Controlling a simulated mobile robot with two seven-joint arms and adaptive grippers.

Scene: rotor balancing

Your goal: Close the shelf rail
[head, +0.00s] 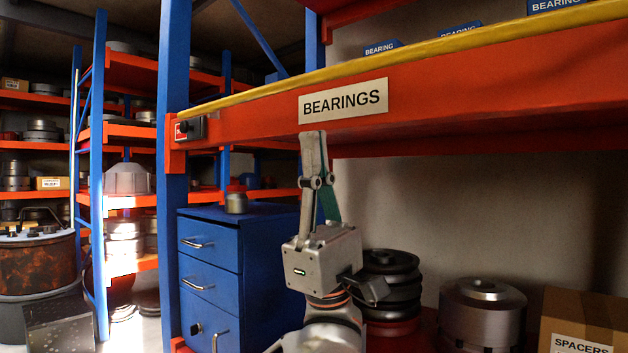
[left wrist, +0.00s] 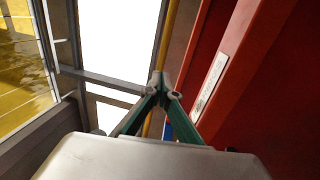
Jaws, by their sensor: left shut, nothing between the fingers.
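The yellow shelf rail (head: 420,58) runs along the top edge of the orange shelf beam (head: 450,92), from the blue post to the upper right. A dark latch block with a red mark (head: 190,129) sits at the beam's left end. My left gripper (head: 313,138) points up in front of the beam, just below the BEARINGS label (head: 343,102). Its fingers are together and empty. In the left wrist view the closed fingertips (left wrist: 160,84) overlap the yellow rail (left wrist: 168,35) in the picture; contact cannot be told. My right gripper is not in view.
Blue BEARING boxes (head: 383,47) stand on the shelf behind the rail. Below are a blue drawer cabinet (head: 210,270), stacked dark rotors (head: 388,275), a metal rotor (head: 483,308) and a SPACERS box (head: 580,318). A blue post (head: 173,80) stands at the left.

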